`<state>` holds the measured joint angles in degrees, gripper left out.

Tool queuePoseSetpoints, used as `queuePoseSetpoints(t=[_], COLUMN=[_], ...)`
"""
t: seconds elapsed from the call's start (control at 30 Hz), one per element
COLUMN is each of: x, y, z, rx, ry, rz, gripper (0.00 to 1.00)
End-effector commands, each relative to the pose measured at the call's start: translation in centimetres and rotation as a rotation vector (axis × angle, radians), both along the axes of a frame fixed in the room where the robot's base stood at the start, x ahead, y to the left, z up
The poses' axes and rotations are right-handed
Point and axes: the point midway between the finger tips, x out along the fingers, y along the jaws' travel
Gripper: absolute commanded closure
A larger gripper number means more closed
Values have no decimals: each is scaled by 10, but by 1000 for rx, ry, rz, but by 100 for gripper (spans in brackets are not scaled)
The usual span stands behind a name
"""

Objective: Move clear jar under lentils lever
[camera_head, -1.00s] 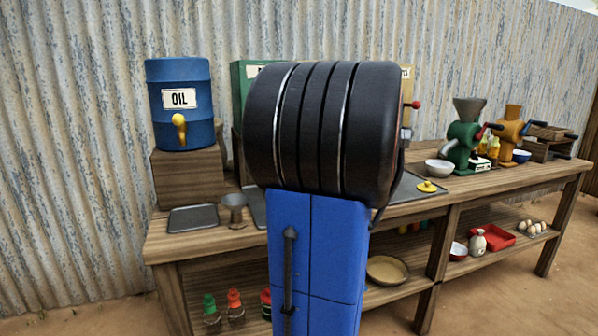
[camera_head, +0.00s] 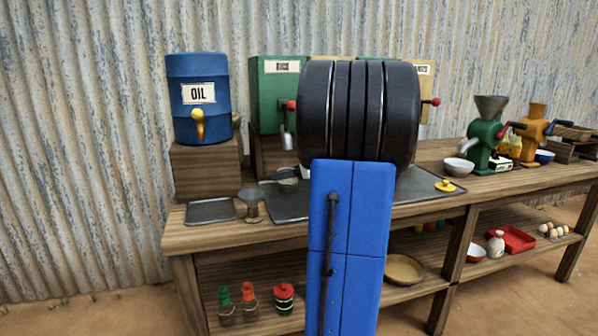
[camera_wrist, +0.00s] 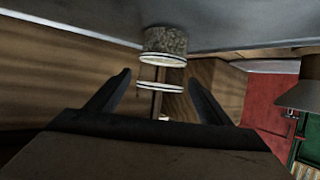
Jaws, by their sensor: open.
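In the wrist view, which looks upside down, a jar-like vessel (camera_wrist: 165,42) with pale rims and a speckled grey body appears between my open gripper's fingers (camera_wrist: 158,86). I cannot tell its depth or whether the fingers touch it. In the head view a small clear vessel (camera_head: 287,178) shows on the grey tray (camera_head: 415,188), below a metal spout (camera_head: 287,132) on the green dispenser (camera_head: 265,98). It is partly hidden by my arm. A red-knobbed lever (camera_head: 293,104) shows there, another (camera_head: 435,101) farther right. I cannot read which label says lentils. My gripper is hidden in the head view.
A blue oil drum (camera_head: 198,118) stands on a wooden block at the left. A small tray (camera_head: 210,211) and a metal funnel (camera_head: 250,204) sit on the bench before it. A yellow item (camera_head: 445,185), a white bowl (camera_head: 459,167) and green grinder (camera_head: 487,140) stand to the right.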

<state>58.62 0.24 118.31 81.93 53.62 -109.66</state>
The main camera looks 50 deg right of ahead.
Motion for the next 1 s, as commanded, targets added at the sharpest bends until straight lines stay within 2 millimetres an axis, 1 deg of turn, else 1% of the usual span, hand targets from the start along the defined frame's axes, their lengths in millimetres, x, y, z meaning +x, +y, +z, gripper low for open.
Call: queuePoseSetpoints(t=[0.03,0.1,0.3,0.5,0.77,0.8,0.87,0.9,0.97,1.0], x=[8,17,37,45,45,45,45,45,45,45], y=[1,1,1,1,1,1,1,1,1,1], z=[-4,-7,-15,-18,-18,-18,-18,-18,-18,-18], rx=[1,0,0,-1,-1,-1,-1,-1,-1,-1], ry=[1,1,0,0,0,0,0,0,0,0], rz=[3,3,2,0,0,0,0,0,0,0], gripper=[27,27,27,27,27,32,46,56,70,79])
